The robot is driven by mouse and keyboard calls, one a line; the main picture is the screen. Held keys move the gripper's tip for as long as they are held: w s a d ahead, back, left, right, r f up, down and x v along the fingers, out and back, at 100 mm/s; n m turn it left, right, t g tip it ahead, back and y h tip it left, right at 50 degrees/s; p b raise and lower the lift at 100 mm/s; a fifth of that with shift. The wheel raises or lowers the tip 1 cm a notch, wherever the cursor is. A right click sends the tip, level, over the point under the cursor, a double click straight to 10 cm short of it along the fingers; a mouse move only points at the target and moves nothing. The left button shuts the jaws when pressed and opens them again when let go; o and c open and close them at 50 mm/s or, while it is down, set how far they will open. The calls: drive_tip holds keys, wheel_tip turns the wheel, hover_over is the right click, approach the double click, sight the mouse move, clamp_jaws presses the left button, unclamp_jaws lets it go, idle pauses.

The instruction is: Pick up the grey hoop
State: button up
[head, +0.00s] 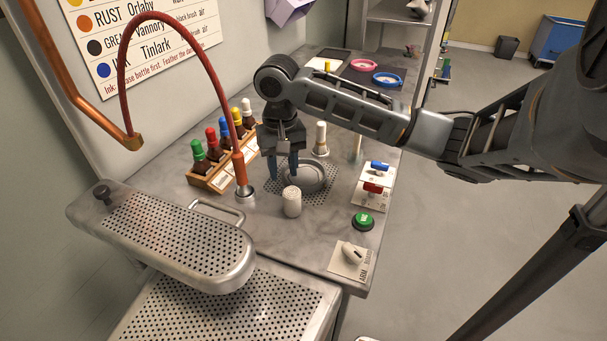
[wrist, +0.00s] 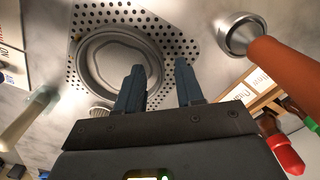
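The grey hoop (head: 321,182) appears as a round grey ring lying flat on a perforated patch (head: 329,192) of the worktop. In the wrist view the hoop (wrist: 84,62) lies left of and beyond my fingers, and its near right edge is partly hidden by them. My gripper (head: 283,174) is open and empty, pointing down, at the left side of the hoop in the head view. In the wrist view the fingers of my gripper (wrist: 160,68) stand apart with nothing between them. I cannot tell their exact height above the worktop.
A white shaker (head: 292,203) stands just in front of the hoop. An orange-handled hose (head: 240,168) and a rack of bottles (head: 213,178) stand to the left. Switches (head: 372,188) and a green button (head: 363,221) are at the right. Pink (head: 362,65) and blue (head: 387,79) rings lie at the back.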

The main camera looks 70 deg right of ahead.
drive_tip(key=shift+f, duration=0.65)
drive_tip(key=shift+c, duration=0.5)
clamp_jaws()
